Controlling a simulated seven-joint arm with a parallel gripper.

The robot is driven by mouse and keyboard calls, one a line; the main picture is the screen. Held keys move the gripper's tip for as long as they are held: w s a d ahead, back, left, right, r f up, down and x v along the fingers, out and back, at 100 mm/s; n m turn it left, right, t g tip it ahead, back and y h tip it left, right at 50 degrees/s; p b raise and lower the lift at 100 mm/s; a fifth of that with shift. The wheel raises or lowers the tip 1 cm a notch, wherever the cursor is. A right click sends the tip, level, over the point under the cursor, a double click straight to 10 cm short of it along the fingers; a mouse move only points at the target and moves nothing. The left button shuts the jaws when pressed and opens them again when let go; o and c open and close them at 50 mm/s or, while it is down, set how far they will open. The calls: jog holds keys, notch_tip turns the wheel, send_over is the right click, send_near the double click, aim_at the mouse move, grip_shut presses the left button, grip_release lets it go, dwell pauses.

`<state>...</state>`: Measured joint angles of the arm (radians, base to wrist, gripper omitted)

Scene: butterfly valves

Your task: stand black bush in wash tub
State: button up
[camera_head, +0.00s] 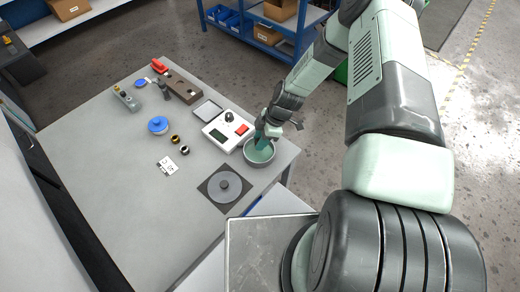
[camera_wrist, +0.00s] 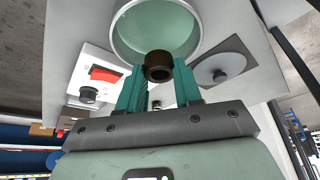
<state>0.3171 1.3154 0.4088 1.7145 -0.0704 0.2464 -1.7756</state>
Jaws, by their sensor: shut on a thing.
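My gripper (camera_wrist: 158,76) is shut on a dark hollow bush, the black bush (camera_wrist: 158,64), held between its two teal fingertips with the bore showing. The wash tub (camera_wrist: 190,45) is a round metal tub with a pale green inside. In the wrist view the bush overlaps the tub's near rim. In the head view the wash tub (camera_head: 259,163) stands near the table's right corner. My gripper (camera_head: 261,144) reaches down over it, fingers against the green inside. The bush is hidden there, and I cannot tell its exact height above the tub floor.
A grey disc on a dark square plate (camera_head: 225,186) lies nearer. The table's left front is clear.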

aim_at(260, 154)
jog(key=shift+f, duration=2.8)
jog(key=shift+f, duration=0.15)
jog(key=o, duration=1.1)
jog(key=v, duration=1.2)
